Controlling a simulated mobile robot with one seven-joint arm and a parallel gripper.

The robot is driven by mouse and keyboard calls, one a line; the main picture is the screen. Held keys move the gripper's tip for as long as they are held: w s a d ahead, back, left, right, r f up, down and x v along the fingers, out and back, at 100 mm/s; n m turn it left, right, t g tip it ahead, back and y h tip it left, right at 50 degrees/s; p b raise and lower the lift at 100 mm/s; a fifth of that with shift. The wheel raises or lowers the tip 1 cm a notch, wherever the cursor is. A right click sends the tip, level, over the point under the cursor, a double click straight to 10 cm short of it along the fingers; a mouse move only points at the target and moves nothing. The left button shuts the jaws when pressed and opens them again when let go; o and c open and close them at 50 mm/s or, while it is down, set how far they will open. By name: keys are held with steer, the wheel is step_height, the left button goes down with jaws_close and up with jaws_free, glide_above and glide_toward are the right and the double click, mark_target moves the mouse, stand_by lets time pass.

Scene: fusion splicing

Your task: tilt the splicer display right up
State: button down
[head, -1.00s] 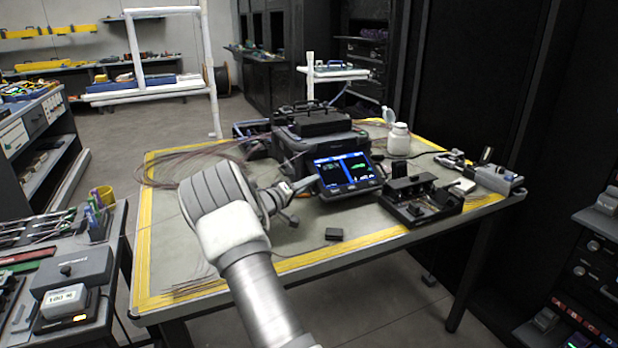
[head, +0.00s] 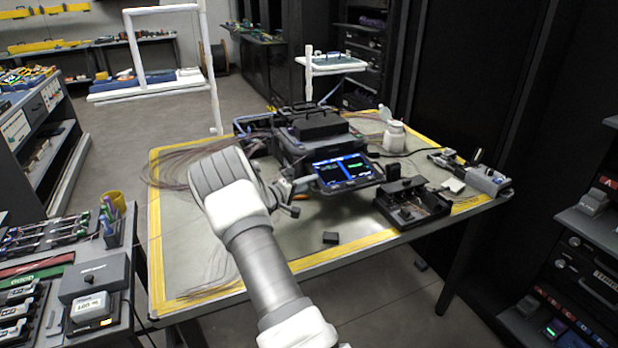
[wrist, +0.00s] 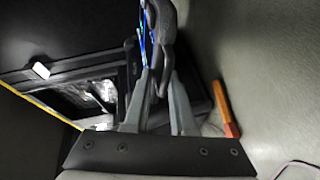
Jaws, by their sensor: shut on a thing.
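The splicer (head: 318,138) is a dark box with a top handle, standing on the table. Its display (head: 343,170) is lit blue and green, sticks out at the front and lies at a shallow slope, face up. My gripper (head: 307,184) is at the display's left edge. In the wrist view my gripper (wrist: 157,82) is shut on the dark edge of the display (wrist: 163,25), which shows nearly edge-on. The hinge is hidden.
A black fixture (head: 412,202) stands right of the display, with a white bottle (head: 394,137) behind it. An orange piece (wrist: 226,108) lies beside the gripper. The table's (head: 205,240) left front is mostly clear.

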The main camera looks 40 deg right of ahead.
steer(key=shift+w+a+f, duration=0.1)
steer(key=shift+a+f, duration=0.05)
steer(key=shift+a, duration=0.1)
steer(key=c, duration=1)
jaws_free()
steer(key=shift+o, duration=0.3)
steer(key=shift+d, duration=0.1)
steer(key=shift+r, duration=0.2)
steer(key=p+v, duration=0.2)
steer(key=v, duration=1.5)
steer(key=shift+a, duration=0.25)
